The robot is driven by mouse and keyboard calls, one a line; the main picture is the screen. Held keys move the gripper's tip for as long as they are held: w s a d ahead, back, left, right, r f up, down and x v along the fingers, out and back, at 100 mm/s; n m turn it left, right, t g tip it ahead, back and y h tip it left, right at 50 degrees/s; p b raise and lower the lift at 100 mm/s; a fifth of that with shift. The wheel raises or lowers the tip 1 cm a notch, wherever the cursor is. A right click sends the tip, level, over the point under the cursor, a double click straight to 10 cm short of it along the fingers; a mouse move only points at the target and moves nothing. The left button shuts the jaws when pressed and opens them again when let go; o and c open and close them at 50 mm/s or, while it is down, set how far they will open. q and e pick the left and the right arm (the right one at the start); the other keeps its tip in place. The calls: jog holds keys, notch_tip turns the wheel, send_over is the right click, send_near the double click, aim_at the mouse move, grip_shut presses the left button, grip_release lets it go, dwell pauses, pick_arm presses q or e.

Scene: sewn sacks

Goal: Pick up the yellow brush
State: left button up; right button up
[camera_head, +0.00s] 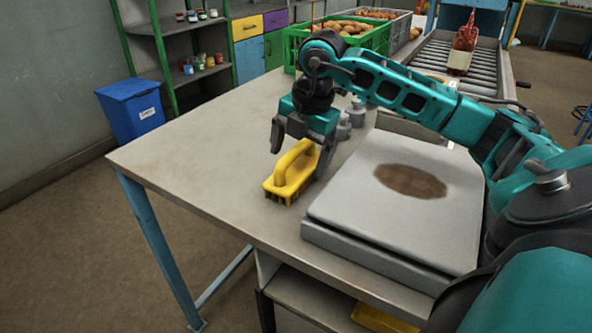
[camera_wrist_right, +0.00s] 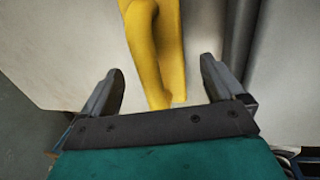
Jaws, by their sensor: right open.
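The yellow brush (camera_head: 292,172) rests bristles down on the table (camera_head: 200,150), with its arched handle upward. My right gripper (camera_head: 300,150) is open right at the brush, its fingers on either side of the handle's far end. In the right wrist view the yellow handle (camera_wrist_right: 156,50) runs between the two spread fingers of the gripper (camera_wrist_right: 158,85), with a gap on each side. The brush's far end is partly hidden by the gripper in the head view. My left gripper is not in view.
A grey slab-like platform (camera_head: 340,225) with a brown stain stands just right of the brush. Grey weights (camera_head: 350,115) stand behind the gripper. A green crate (camera_head: 375,38) with brown round items is at the back. The table's left part is clear.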

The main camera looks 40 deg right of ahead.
jog(key=f, duration=0.2)
jog(key=shift+w+a+f, duration=0.1)
jog(key=shift+w+f, duration=0.15)
jog(key=shift+f, duration=0.05)
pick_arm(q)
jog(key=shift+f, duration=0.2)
pick_arm(e)
jog(key=shift+c, duration=0.3)
jog(key=shift+r, duration=0.1)
jog(key=c, duration=1.1)
jog(key=shift+r, duration=0.1)
jog(key=shift+c, duration=0.2)
pick_arm(q)
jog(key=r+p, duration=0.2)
jog(key=p, duration=0.1)
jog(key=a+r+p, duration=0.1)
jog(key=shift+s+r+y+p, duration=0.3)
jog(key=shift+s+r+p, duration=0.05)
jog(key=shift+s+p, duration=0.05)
pick_arm(e)
notch_tip(320, 180, up, 20)
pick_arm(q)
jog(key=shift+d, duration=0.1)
